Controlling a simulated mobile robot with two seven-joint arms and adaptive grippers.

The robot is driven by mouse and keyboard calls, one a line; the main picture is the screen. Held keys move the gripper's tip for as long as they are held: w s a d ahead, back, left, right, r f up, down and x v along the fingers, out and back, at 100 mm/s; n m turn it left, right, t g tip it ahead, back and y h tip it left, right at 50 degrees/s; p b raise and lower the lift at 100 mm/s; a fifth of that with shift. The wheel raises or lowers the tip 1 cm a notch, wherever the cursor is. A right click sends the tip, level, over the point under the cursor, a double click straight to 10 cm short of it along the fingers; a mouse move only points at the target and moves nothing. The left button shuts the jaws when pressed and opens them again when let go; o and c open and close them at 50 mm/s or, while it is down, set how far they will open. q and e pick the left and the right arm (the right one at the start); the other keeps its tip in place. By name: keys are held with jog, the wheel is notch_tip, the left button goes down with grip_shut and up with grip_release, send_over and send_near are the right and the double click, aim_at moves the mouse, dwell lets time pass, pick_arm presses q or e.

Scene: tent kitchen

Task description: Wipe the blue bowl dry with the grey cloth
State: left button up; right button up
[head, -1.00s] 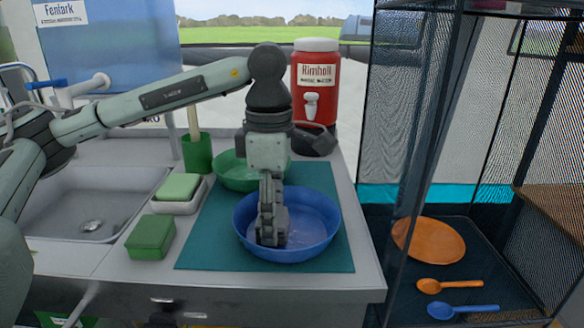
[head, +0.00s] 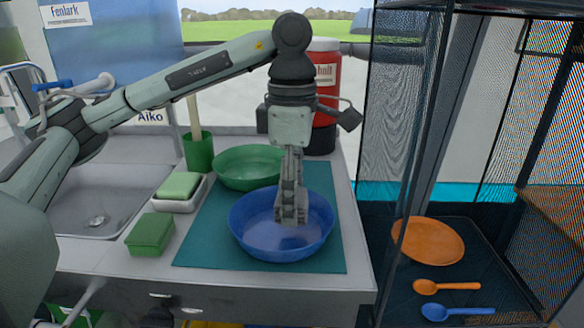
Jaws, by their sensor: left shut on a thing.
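The blue bowl (head: 256,240) stands upright on the teal mat (head: 197,254) on the counter. My left gripper (head: 291,205) comes down from above into the bowl, over its inside near the middle right. It is shut on the grey cloth (head: 291,217), a small grey bundle at its fingertips that is hard to tell from the grey fingers. Whether the cloth touches the bowl's inner surface is not clear. My right gripper is not in view.
A green bowl (head: 243,167) stands just behind the blue one. A green box (head: 151,233), a sponge on a white dish (head: 180,187) and the sink (head: 95,205) lie to the left. A mesh rack (head: 475,240) with an orange plate (head: 432,241) stands right.

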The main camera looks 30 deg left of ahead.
pick_arm(q)
jog(key=shift+r+p, duration=0.3)
jog(key=shift+r, duration=1.7)
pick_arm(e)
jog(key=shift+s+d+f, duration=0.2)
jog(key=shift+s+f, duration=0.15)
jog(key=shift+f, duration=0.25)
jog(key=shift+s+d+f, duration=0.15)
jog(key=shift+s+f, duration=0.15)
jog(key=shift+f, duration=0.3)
